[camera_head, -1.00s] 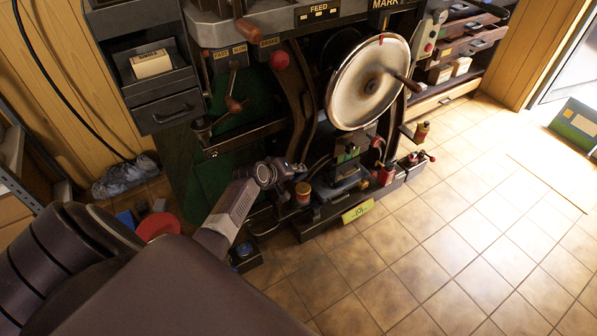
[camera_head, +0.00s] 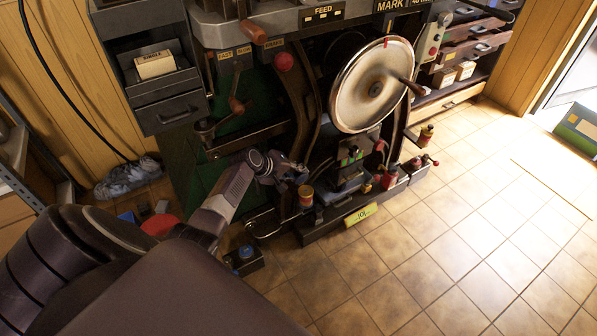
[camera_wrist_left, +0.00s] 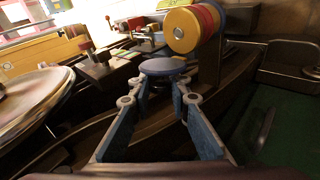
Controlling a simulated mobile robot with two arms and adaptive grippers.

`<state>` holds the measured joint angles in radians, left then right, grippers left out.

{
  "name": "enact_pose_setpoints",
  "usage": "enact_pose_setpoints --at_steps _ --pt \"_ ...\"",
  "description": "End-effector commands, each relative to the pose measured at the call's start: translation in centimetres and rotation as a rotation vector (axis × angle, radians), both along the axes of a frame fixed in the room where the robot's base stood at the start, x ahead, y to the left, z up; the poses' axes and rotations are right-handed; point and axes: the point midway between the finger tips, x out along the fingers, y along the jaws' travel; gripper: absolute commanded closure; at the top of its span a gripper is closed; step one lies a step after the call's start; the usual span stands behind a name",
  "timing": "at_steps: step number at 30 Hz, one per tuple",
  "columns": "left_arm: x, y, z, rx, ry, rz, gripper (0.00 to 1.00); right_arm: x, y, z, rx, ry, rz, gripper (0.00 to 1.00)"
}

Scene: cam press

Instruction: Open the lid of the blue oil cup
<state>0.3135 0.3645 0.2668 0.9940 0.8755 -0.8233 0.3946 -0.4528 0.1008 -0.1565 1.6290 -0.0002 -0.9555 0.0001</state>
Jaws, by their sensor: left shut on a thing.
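In the left wrist view a round blue lid (camera_wrist_left: 163,66), which I take to be the oil cup's, lies flat at the tips of my left gripper (camera_wrist_left: 162,86). The two fingers reach forward on either side of a dark part under the lid, and the gripper is shut on it. The cup's body is mostly hidden by the fingers and shadow. In the head view my left gripper (camera_head: 298,174) is low at the front of the press, and the lid cannot be made out there. My right gripper is not in view.
The large handwheel (camera_head: 362,95) is above and to the right. A dark block with a blue top (camera_head: 246,254) is on the floor. The tiled floor at right is mostly clear.

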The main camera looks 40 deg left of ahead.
Motion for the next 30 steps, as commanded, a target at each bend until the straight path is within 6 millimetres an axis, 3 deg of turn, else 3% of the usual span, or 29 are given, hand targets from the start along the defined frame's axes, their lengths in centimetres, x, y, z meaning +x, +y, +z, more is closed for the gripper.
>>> enact_pose_setpoints --at_steps 5,17,30 --pt "0.1 0.1 0.1 0.002 -0.003 0.001 0.65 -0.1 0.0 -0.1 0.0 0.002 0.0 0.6" --pt "-0.3 0.2 0.3 0.002 -0.001 0.001 0.65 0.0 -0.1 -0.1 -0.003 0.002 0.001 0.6" --pt "-4.7 1.1 4.6 0.005 -0.002 -0.001 0.65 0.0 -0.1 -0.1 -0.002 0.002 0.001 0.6"
